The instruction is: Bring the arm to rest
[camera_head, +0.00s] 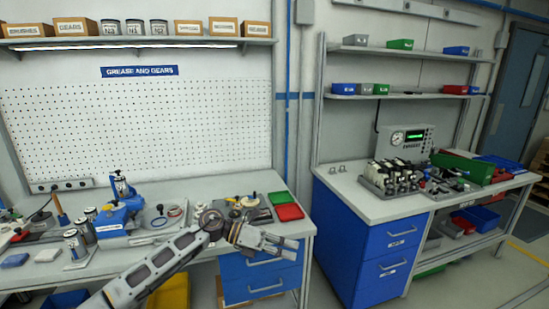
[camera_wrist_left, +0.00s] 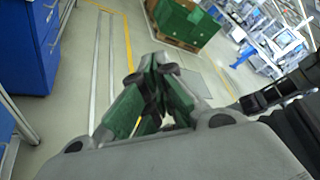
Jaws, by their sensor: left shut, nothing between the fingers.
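My left arm comes in from the bottom left in the head view, in front of the left workbench. Its gripper (camera_head: 280,247) is in front of the blue drawers at that bench's right end. In the left wrist view the gripper (camera_wrist_left: 155,75) shows its fingers drawn together, shut with nothing between them, above bare floor. My right gripper is in neither view.
The left workbench (camera_head: 190,190) carries a blue device (camera_head: 120,215), cans, and green and red trays (camera_head: 288,212). A second bench with blue drawers (camera_head: 385,260) stands to the right. Floor between the benches is free. The wrist view shows green crates (camera_wrist_left: 185,22) on a pallet.

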